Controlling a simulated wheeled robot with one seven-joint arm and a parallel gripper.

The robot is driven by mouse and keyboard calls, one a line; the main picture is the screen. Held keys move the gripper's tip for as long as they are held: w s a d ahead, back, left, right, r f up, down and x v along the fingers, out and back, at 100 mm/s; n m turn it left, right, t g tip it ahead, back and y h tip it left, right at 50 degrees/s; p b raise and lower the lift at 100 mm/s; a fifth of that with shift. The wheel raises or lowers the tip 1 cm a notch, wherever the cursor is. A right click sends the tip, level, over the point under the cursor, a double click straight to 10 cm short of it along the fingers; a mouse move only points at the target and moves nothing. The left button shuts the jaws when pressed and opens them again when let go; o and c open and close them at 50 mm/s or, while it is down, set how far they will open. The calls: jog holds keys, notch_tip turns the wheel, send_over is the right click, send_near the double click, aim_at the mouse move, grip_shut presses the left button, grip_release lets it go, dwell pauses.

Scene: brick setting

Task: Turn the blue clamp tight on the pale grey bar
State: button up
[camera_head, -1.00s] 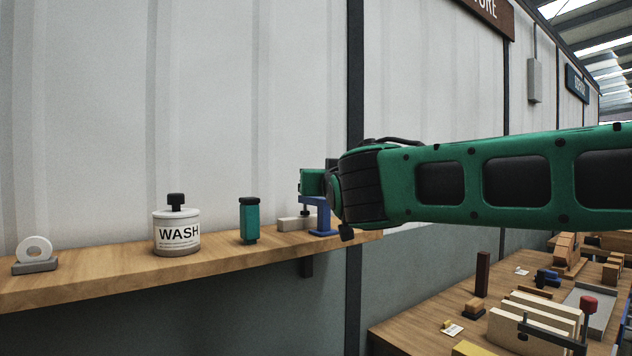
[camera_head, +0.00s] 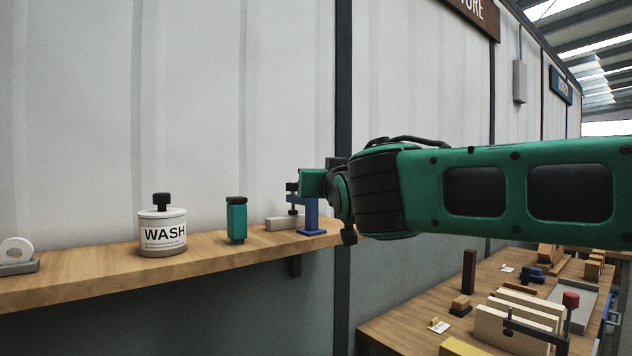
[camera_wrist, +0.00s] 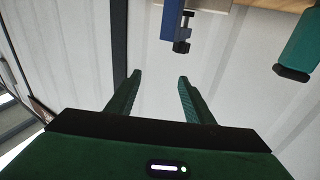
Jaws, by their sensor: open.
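The blue clamp (camera_head: 312,216) stands on the wooden shelf by the pale grey bar (camera_head: 282,223). Its dark screw with a black handle (camera_head: 292,187) stands upright above the bar. My gripper (camera_head: 313,183) is in front of the clamp's upper part and hides some of it; its fingertips cannot be made out there. In the wrist view my gripper (camera_wrist: 159,75) is open and empty. There the clamp (camera_wrist: 174,20) and its black handle (camera_wrist: 183,43) lie beyond the fingertips, nearer the right finger, apart from both. A bit of the bar (camera_wrist: 214,5) shows at the top edge.
A teal bottle (camera_head: 237,222) stands left of the bar; the wrist view shows it at upper right (camera_wrist: 299,45). A cluttered workbench (camera_head: 395,332) is at lower right.

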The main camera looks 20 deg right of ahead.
dwell(0.4)
jog(key=s+a, duration=0.1)
jog(key=s, duration=0.9)
jog(key=shift+s+a+f, duration=0.25)
jog(key=shift+f, duration=0.15)
jog(key=n+y, duration=0.2)
jog(key=y, duration=0.1)
send_near(296, 184)
jog(key=shift+w+a+r+n+g+y, duration=0.15)
jog(key=shift+w+n+y, duration=0.4)
jog(key=shift+w, duration=1.45)
jog(key=shift+w+n+g+y, duration=0.25)
jog(key=shift+w+y, duration=0.55)
jog(key=shift+w, duration=1.2)
jog(key=shift+w+a+r+n+g+y, duration=0.1)
jog(key=shift+w+n+y, duration=0.5)
jog(key=shift+w, duration=1.4)
jog(key=c, duration=1.1)
